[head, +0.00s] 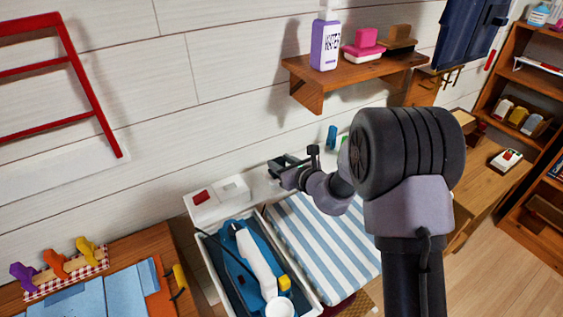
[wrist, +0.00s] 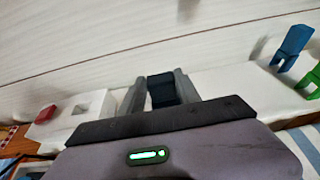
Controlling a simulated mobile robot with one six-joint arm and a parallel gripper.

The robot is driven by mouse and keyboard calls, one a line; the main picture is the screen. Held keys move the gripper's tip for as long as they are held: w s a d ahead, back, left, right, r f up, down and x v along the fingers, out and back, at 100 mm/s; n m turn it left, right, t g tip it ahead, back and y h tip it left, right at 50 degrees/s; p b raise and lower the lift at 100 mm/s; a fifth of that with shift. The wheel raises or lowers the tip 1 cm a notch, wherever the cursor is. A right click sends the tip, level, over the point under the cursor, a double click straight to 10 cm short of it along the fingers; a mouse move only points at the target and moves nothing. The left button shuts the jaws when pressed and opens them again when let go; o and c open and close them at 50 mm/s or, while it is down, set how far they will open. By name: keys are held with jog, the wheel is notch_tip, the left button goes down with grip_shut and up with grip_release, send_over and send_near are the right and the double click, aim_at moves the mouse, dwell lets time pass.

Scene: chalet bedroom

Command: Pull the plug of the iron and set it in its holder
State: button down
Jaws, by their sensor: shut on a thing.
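My gripper (wrist: 160,92) is shut on a dark block-shaped plug (wrist: 161,91), held between its two grey fingers in the wrist view. In the head view my gripper (head: 284,168) is above the white ledge, right of a white socket box (head: 217,201) with a red switch. The box also shows in the wrist view (wrist: 72,122), with a recess in its top. I cannot tell whether the plug touches the ledge. The blue and white iron (head: 250,262) lies in a pale tray (head: 306,291). I cannot make out the plug's holder for certain.
A blue piece (wrist: 291,46) and a green piece (wrist: 307,80) stand on the white ledge (wrist: 222,93) at right. A striped board (head: 325,240) is beside the tray. The wall is close behind.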

jog(key=shift+f, duration=0.15)
dwell(0.5)
jog(key=c, duration=0.8)
grip_release()
jog(key=shift+o, duration=0.2)
